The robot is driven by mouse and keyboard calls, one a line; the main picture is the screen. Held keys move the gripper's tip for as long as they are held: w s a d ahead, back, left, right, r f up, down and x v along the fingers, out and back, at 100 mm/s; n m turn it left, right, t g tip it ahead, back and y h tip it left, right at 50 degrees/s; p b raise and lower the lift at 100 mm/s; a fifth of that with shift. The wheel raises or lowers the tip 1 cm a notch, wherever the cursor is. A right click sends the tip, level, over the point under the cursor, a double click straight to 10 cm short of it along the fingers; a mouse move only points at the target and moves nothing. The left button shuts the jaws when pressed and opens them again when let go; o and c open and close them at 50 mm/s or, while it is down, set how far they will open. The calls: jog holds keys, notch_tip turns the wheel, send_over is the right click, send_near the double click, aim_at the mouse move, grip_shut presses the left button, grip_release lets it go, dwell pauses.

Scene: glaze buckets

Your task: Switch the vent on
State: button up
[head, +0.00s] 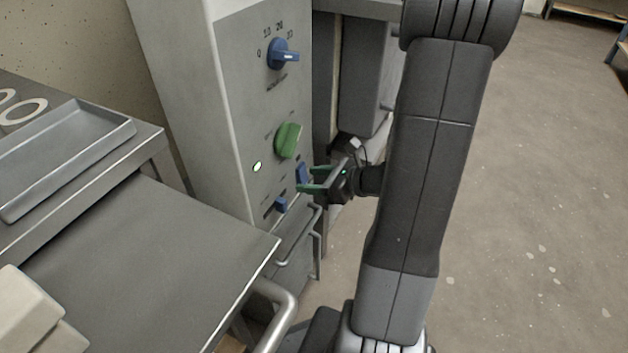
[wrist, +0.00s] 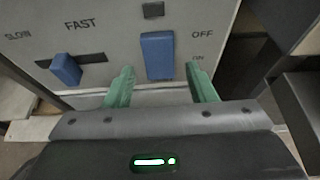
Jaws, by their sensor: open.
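A grey control panel (head: 232,110) faces my gripper. A blue switch (wrist: 157,55) with OFF and a fainter lower mark, seemingly ON, sits near its lower right; it also shows in the head view (head: 302,173). No readable label says vent, and I cannot tell which way the switch is set. My gripper (wrist: 160,68) is open, with one green fingertip on each side of the switch's lower end. It also shows in the head view (head: 308,180). I cannot tell whether the fingers touch the switch. Nothing is held.
A blue slider (wrist: 66,68) marked SLOW and FAST is left of the switch. A metal bench (head: 150,250) stands left. The floor at right is open.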

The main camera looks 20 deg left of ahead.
jog(key=c, duration=1)
jog(key=shift+f+y+b, duration=0.5)
jog(key=shift+b, duration=0.65)
jog(key=shift+f+y+b, duration=0.2)
jog(key=shift+y+b, duration=0.5)
jog(key=shift+b, duration=0.35)
jog(key=shift+a+f+y+b, duration=0.1)
jog(key=shift+y+b, duration=0.6)
jog(key=shift+b, duration=0.15)
jog(key=shift+y+b, duration=0.3)
jog(key=shift+y, duration=0.1)
jog(key=shift+r, duration=0.2)
jog(key=o, duration=1)
